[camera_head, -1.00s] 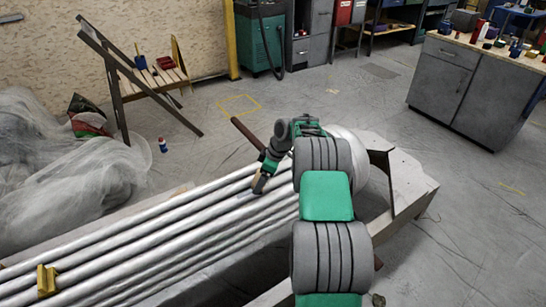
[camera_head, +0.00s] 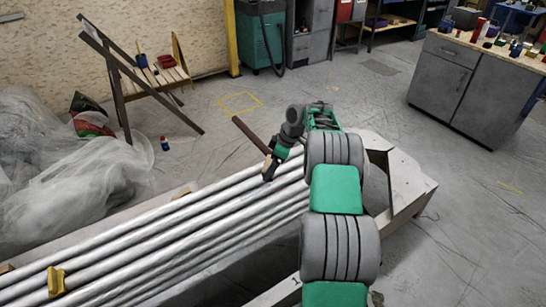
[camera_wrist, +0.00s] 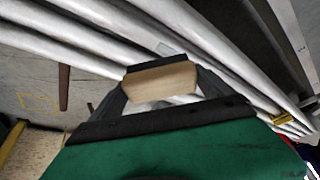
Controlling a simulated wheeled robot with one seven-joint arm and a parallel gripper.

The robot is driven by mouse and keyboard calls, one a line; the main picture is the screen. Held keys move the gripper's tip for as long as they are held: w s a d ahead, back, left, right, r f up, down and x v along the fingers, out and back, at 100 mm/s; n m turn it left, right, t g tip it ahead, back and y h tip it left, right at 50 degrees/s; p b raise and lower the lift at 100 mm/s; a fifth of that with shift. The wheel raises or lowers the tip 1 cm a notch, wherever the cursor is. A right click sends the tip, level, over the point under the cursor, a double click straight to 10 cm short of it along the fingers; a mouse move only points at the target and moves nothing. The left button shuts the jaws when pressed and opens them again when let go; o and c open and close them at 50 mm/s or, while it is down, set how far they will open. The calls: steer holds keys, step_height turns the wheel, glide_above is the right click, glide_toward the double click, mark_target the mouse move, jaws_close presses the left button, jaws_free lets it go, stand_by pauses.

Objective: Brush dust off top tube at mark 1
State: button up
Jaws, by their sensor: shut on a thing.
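A bundle of long silvery tubes (camera_head: 150,232) runs from the lower left to the middle of the head view. The tubes also cross the upper part of the wrist view (camera_wrist: 215,40). My gripper (camera_head: 270,170) is over the upper tubes near their right end. It is shut on a brush with a tan wooden block (camera_wrist: 160,84) and a dark edge. Whether the brush touches a tube is unclear. A small pale patch (camera_wrist: 165,47) shows on a tube just beyond the brush; I cannot read a mark number.
A yellow clip (camera_head: 56,282) sits on the tubes at lower left. A plastic-wrapped heap (camera_head: 70,160), small bottle (camera_head: 165,144) and leaning rack (camera_head: 140,75) stand left. Open floor lies between bench and grey cabinet (camera_head: 470,90).

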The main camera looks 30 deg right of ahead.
steer(key=shift+r+p, duration=0.5)
steer(key=shift+r, duration=0.6)
